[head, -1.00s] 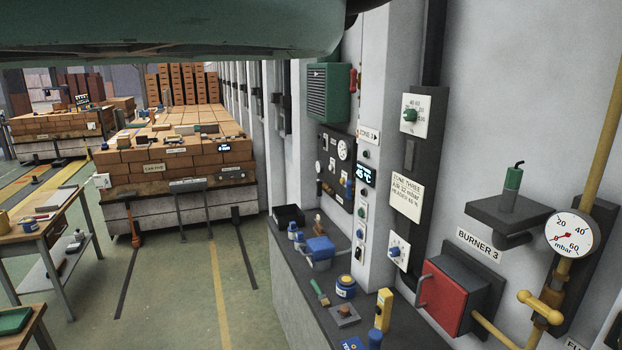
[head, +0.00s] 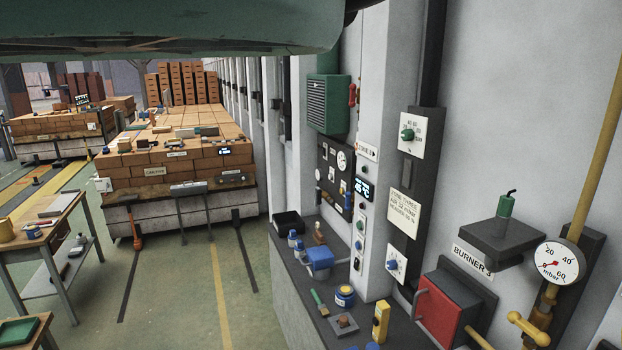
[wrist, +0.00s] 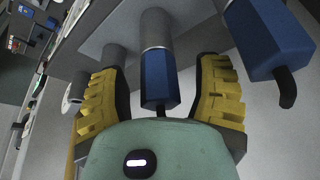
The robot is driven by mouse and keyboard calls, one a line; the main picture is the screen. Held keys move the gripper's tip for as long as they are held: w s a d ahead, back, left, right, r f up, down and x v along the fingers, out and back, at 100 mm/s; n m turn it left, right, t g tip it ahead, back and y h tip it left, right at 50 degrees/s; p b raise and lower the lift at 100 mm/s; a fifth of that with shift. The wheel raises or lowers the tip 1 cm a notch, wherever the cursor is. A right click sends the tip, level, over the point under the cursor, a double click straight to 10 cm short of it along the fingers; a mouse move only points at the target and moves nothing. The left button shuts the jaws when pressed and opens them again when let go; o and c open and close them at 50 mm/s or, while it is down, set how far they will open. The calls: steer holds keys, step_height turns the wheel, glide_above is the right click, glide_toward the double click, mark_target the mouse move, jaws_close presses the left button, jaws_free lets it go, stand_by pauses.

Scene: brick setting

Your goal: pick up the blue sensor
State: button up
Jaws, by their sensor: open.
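A blue sensor (wrist: 156,78) with a faceted body and a dark tip shows in the wrist view, below a grey metal cylinder. It sits between the two yellow ribbed fingers of my gripper (wrist: 160,68). The fingers are open, one on each side, with a visible gap to the blue body. A second blue piece (wrist: 268,35) with a bent black cable hangs to the right, outside the right finger. My gripper does not show in the head view, and I cannot pick out these blue pieces there.
In the head view, a dark bench (head: 300,268) with blue-lidded jars and tools runs along the wall. A red box (head: 437,312) and a gauge (head: 558,262) stick out at the right. Brick stacks (head: 165,172) stand behind. The floor (head: 190,290) left of the bench is mostly clear.

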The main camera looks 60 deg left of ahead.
steer(key=shift+c, duration=0.2)
jaws_close()
stand_by(0.4)
